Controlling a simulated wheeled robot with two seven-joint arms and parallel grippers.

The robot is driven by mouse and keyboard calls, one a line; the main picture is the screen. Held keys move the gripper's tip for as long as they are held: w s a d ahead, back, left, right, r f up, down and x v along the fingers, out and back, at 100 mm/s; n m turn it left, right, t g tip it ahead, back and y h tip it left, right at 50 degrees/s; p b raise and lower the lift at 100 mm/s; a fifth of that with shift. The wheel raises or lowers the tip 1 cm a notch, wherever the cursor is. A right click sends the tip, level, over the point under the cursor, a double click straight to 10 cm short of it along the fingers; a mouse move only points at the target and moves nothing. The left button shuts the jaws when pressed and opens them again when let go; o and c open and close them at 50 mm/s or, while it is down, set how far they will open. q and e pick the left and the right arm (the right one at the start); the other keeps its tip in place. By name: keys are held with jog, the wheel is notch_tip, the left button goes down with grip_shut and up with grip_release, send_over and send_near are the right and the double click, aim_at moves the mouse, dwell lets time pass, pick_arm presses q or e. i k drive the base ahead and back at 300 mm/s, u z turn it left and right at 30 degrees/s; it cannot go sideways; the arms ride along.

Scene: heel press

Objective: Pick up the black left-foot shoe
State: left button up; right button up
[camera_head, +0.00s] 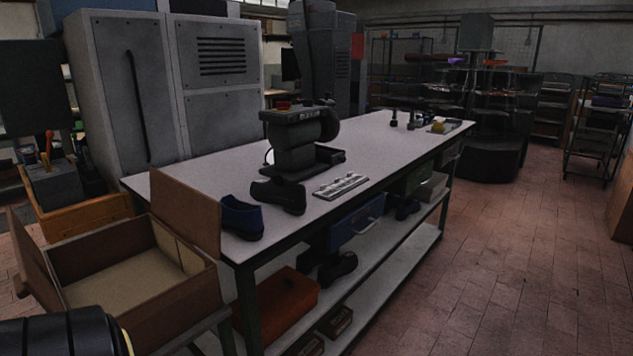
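A black shoe (278,196) stands on the near part of the long grey-topped table (230,176), beside the base of a dark press machine (294,146). A dark blue shoe (242,218) stands to its left, near the table's front left corner. Another black shoe (338,267) sits on the shelf under the table. I cannot tell from this view which foot each shoe is for. A rounded black part with a yellow ring, likely my own arm, shows at the bottom left. Neither gripper is in view.
An open cardboard box (140,282) stands left of the table, its raised flap close to the blue shoe. A metal tray (341,186) lies right of the black shoe. An orange box (277,304) and blue bin (354,222) are below. The right floor is clear.

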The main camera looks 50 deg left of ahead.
aim_at(278, 191)
jog(key=u, duration=0.65)
jog(key=i, duration=1.35)
jog(key=u, duration=1.2)
